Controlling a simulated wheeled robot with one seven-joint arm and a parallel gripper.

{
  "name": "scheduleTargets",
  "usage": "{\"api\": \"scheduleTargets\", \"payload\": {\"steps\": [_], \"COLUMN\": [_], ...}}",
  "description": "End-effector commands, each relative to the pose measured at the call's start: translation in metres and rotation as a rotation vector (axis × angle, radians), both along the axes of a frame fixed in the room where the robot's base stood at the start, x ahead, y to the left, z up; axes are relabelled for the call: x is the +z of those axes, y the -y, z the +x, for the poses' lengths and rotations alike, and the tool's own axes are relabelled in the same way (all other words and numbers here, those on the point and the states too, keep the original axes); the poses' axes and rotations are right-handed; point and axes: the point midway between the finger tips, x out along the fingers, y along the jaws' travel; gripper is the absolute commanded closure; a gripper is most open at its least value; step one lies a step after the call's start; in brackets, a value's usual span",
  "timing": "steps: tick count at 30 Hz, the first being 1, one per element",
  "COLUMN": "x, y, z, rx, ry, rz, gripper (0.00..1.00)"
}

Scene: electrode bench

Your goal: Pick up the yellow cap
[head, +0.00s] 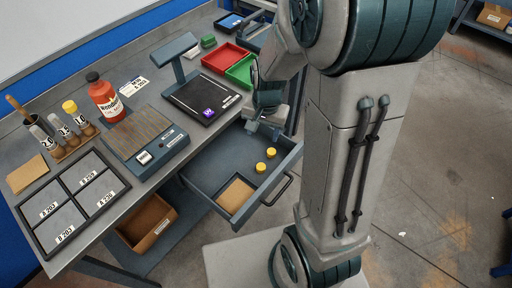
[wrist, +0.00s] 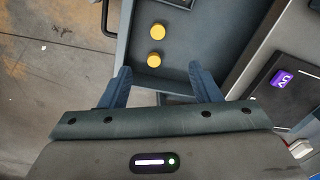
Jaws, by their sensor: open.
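Two loose yellow caps lie in the open grey drawer (head: 222,158). The cap nearer my gripper shows in the head view (head: 271,153) and in the wrist view (wrist: 154,60). The farther cap shows in the head view (head: 261,167) and in the wrist view (wrist: 158,31). A third yellow cap (head: 69,107) sits on a bottle in the rack on the bench. My gripper (wrist: 160,68) is open and empty, above the drawer's far side end. In the wrist view, the nearer cap appears between the fingertips; its height below them is unclear.
The drawer's front handle (head: 279,190) faces the floor side. A tan pad (head: 236,195) lies in the drawer's near corner. A scale-like device with a UV label (head: 203,98) stands on the bench beside the drawer. Red (head: 224,57) and green (head: 241,71) trays lie behind my gripper.

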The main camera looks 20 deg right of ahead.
Motion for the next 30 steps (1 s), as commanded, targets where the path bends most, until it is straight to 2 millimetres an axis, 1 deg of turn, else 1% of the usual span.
{"api": "scheduleTargets", "payload": {"steps": [1, 3, 6, 9, 14, 24, 27, 30], "x": [-0.017, -0.035, -0.055, -0.068, -0.083, -0.14, -0.152, -0.159], "y": [0.001, 0.002, 0.003, 0.004, 0.005, 0.005, 0.005, 0.004], "z": [0.005, 0.011, 0.018, 0.021, 0.023, 0.022, 0.022, 0.022], "rx": [-0.038, -0.091, -0.148, -0.185, -0.206, -0.207, -0.205, -0.204], "ry": [-0.023, -0.04, -0.056, -0.065, -0.071, -0.074, -0.071, -0.069], "rz": [-0.004, -0.008, -0.014, -0.021, -0.024, -0.024, -0.024, -0.023], "gripper": [0.43, 0.43, 0.43, 0.43, 0.43, 0.43, 0.43, 0.43]}}
